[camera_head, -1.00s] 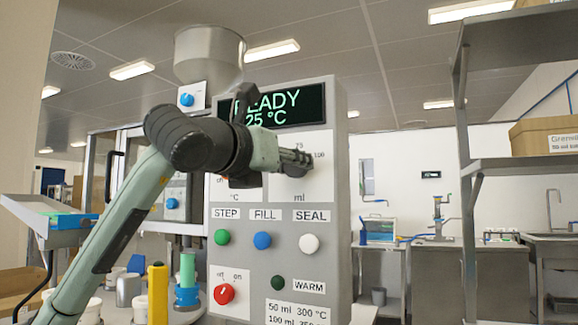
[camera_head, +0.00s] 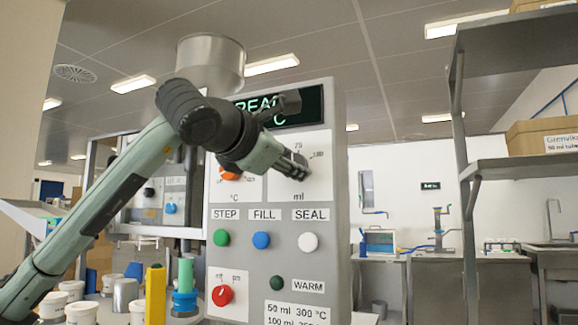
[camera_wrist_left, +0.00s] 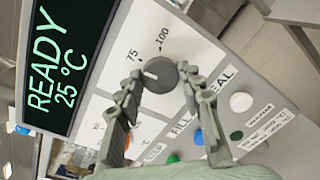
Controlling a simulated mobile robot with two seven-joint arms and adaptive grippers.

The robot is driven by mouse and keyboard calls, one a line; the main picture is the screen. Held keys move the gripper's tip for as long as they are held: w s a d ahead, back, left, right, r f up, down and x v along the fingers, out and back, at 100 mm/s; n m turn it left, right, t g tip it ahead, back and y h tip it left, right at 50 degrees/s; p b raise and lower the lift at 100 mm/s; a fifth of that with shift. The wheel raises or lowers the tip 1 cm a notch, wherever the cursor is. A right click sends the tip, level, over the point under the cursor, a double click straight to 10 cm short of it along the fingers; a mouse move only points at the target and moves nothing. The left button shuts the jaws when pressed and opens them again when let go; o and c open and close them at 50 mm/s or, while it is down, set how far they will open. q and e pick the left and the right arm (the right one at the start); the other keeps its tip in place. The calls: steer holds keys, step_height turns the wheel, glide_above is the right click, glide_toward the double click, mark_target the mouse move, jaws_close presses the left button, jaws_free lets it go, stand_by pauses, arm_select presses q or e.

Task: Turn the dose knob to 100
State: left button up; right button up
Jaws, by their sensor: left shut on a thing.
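The dose knob (camera_wrist_left: 160,75) is a round dark grey dial in the left wrist view, with a white pointer mark on its face. The mark lies on the picture's left side of the dial, nearer the 75 label (camera_wrist_left: 133,54) than the 100 label (camera_wrist_left: 162,38). My left gripper (camera_wrist_left: 162,80) has its fingers on either side of the knob and is shut on it. In the head view the left gripper (camera_head: 296,166) is at the ml dial on the machine's front panel and hides the knob. My right gripper is in neither view.
The display (camera_head: 300,108) reads READY and 25 °C, partly covered by my wrist in the head view. An orange temperature knob (camera_head: 229,172) is left of the gripper. Green (camera_head: 221,237), blue (camera_head: 261,240) and white (camera_head: 308,242) buttons sit below. A steel hopper (camera_head: 210,62) stands behind.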

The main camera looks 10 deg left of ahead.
arm_select(q)
steer(key=m, duration=0.6)
steer(key=m+y+b, duration=0.1)
steer(key=m, duration=0.5)
steer(key=shift+d+y, duration=0.15)
steer(key=shift+y, duration=0.15)
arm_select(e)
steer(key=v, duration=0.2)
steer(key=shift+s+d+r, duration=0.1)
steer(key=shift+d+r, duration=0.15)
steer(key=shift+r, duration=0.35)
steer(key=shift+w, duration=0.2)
arm_select(q)
steer(key=o, duration=1.2)
steer(key=shift+c, duration=0.2)
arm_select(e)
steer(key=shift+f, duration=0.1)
arm_select(q)
steer(key=shift+f, duration=0.1)
